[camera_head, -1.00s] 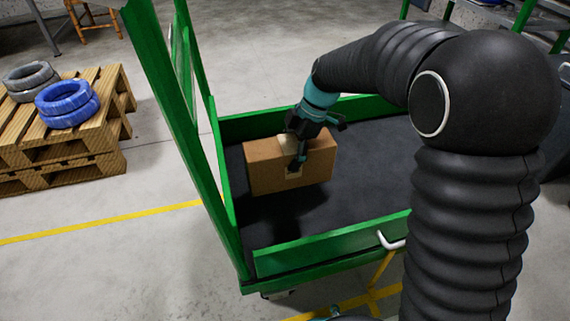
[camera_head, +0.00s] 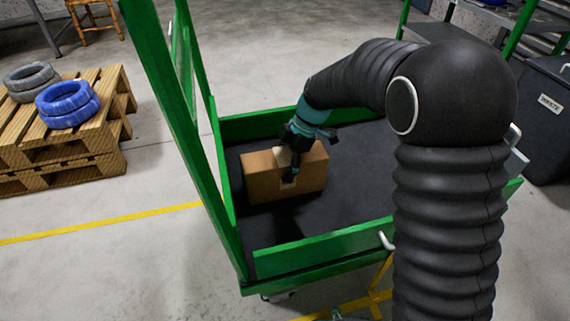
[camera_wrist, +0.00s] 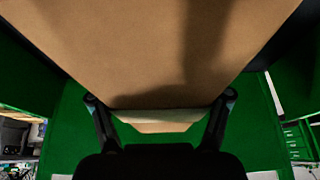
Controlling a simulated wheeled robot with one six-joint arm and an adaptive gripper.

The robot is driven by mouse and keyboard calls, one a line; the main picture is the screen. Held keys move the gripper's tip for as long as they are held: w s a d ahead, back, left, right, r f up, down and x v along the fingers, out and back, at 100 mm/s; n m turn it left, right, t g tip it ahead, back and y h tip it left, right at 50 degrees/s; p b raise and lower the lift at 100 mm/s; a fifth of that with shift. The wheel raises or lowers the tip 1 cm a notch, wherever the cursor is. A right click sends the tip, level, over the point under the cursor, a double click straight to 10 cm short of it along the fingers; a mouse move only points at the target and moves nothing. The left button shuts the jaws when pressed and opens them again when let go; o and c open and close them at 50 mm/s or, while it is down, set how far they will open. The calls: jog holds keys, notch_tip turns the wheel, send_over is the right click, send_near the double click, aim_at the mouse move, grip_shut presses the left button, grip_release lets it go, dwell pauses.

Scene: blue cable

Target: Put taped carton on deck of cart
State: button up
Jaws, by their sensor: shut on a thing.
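The taped carton (camera_head: 262,180) is a brown box with a pale strip of tape. It is over the dark deck (camera_head: 345,205) of the green cart (camera_head: 325,246), inside its low rails and close to the left end. My gripper (camera_head: 291,165) comes from above and is shut on the carton across its taped middle. In the wrist view the carton (camera_wrist: 140,50) fills the upper middle, between the gripper's fingers (camera_wrist: 160,118). A dark shadow lies below the carton's front; I cannot tell whether its underside touches the deck.
The cart's tall green end frame (camera_head: 180,125) rises just left of the carton. The deck to the right is bare. A wooden pallet (camera_head: 105,125) with blue coils (camera_head: 67,103) and grey coils (camera_head: 30,82) stands at left. A dark waste bin (camera_head: 545,115) stands at right.

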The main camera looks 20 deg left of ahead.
jog(key=o, duration=1.7)
jog(key=shift+r, duration=0.1)
jog(key=p+v, duration=0.2)
jog(key=v, duration=0.9)
jog(key=shift+w+r, duration=0.1)
jog(key=shift+r, duration=0.3)
jog(key=shift+d+r, duration=0.1)
